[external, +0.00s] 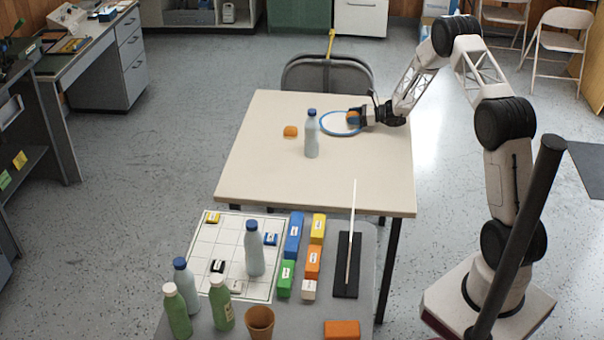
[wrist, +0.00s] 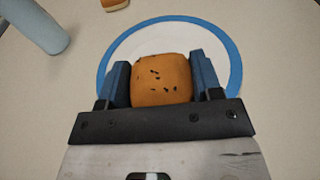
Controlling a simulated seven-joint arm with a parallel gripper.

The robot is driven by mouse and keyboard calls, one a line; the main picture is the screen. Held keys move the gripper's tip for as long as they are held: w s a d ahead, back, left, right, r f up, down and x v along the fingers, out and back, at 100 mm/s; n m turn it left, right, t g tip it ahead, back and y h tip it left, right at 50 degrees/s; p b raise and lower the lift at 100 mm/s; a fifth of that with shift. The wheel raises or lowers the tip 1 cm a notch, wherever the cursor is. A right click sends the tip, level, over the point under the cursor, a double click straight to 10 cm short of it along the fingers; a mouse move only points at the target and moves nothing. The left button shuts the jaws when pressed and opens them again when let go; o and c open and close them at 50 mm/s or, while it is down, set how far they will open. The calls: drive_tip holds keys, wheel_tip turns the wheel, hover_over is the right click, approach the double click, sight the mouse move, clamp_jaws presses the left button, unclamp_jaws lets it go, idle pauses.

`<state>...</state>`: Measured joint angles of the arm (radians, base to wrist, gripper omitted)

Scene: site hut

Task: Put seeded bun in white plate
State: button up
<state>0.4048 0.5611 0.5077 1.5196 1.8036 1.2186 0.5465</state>
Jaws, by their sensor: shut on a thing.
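The seeded bun (wrist: 161,80) is golden brown with dark seeds on top. My gripper (wrist: 163,82) is shut on it, one blue finger on each side. The white plate (wrist: 125,50) has a blue rim, and the bun appears over its near part in the wrist view. In the external view the plate (external: 333,128) lies on the cream table, with my gripper (external: 354,118) and the bun (external: 352,116) at its right side. I cannot tell whether the bun touches the plate. The bun's underside is hidden.
A bottle with a blue cap (external: 312,135) stands left of the plate. Another bun-like item (external: 290,131) sits farther left. The cream table (external: 270,175) is clear in front. A grey table nearer the camera holds bottles, coloured blocks and a brown cup (external: 260,322).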

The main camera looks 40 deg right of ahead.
drive_tip(key=shift+f, duration=0.6)
drive_tip(key=o, duration=1)
drive_tip(key=shift+r, duration=0.2)
drive_tip(key=shift+r, duration=0.5)
drive_tip(key=v, duration=1.2)
